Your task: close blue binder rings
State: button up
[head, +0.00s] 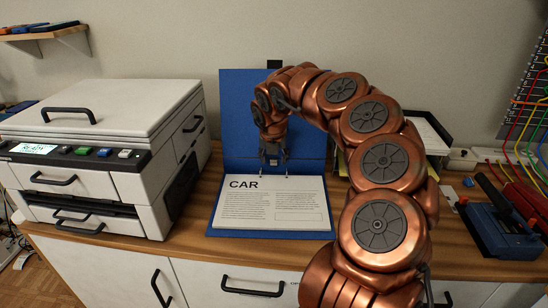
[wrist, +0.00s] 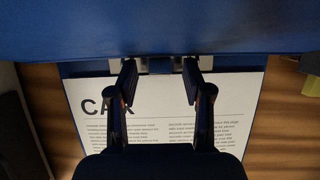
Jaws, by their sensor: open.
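The blue binder (head: 232,115) lies open on the wooden desk, its back cover standing upright and a sheet headed "CAR" (head: 270,205) lying on its front part. The binder's blue cover also shows in the wrist view (wrist: 160,28). My gripper (head: 273,160) is at the fold between cover and sheet, pointing down. In the wrist view my gripper (wrist: 160,78) is open, with its two fingers apart near the metal ring mechanism (wrist: 160,66) at the top edge of the sheet. The rings are mostly hidden behind the fingers, so their state is unclear.
A white printer (head: 100,150) stands left of the binder. A blue tool with a dark handle (head: 500,225) sits at the right, below colored cables (head: 525,125). A dark paper tray (head: 428,132) is behind my arm. Drawers are below the desk's front edge.

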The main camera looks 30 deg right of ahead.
aim_at(273, 183)
grip_shut()
dwell(0.4)
jog(key=shift+s+f+b, duration=0.1)
jog(key=shift+b, duration=0.55)
jog(key=s+a+f+t+h+b, duration=0.1)
jog(key=t+b, duration=0.1)
jog(key=b, duration=0.4)
jog(key=shift+h, duration=0.3)
jog(key=s+t+h+b, duration=0.1)
jog(key=b, duration=0.4)
jog(key=a+f+t+h+b, duration=0.1)
jog(key=t+b, duration=0.1)
jog(key=b, duration=0.3)
jog(key=shift+s+b, duration=0.3)
jog(key=shift+s, duration=0.05)
jog(key=t+b, duration=0.1)
jog(key=b, duration=0.2)
jog(key=shift+s+a+f+h+b, duration=0.2)
jog(key=shift+h+b, duration=0.15)
jog(key=shift+h, duration=0.05)
jog(key=shift+s+a+t+b, duration=0.1)
jog(key=shift+t+b, duration=0.2)
jog(key=shift+b, duration=0.4)
jog(key=shift+r, duration=0.1)
